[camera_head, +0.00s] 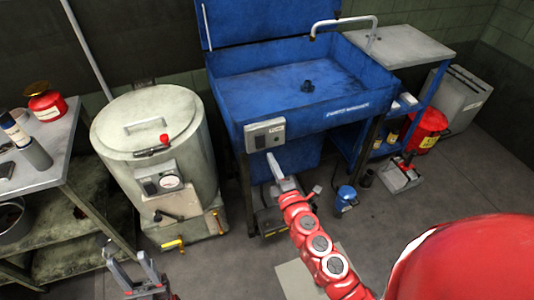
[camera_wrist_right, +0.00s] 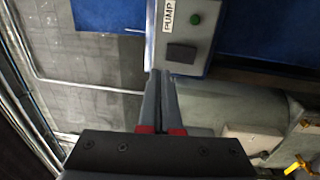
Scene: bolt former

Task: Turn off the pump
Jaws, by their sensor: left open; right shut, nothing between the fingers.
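The grey pump control box (camera_head: 265,134) is on the front of the blue washing basin (camera_head: 300,92). In the right wrist view the box (camera_wrist_right: 184,30) shows a "PUMP" label (camera_wrist_right: 168,16), a round green button (camera_wrist_right: 195,19) and a dark rectangular switch (camera_wrist_right: 181,53). My right gripper (camera_head: 272,158) is shut and empty. Its tips, also in the right wrist view (camera_wrist_right: 160,74), are at the box's lower edge, below the dark switch; I cannot tell if they touch. My left gripper (camera_head: 142,272) is open and empty at the lower left, away from the box.
A white drum (camera_head: 205,165) with a gauge and yellow-handled valves stands left of the basin. A metal workbench (camera_head: 50,165) is at the far left. A red can (camera_head: 428,128) and a blue canister (camera_head: 346,197) are at the right. The floor at lower right is partly clear.

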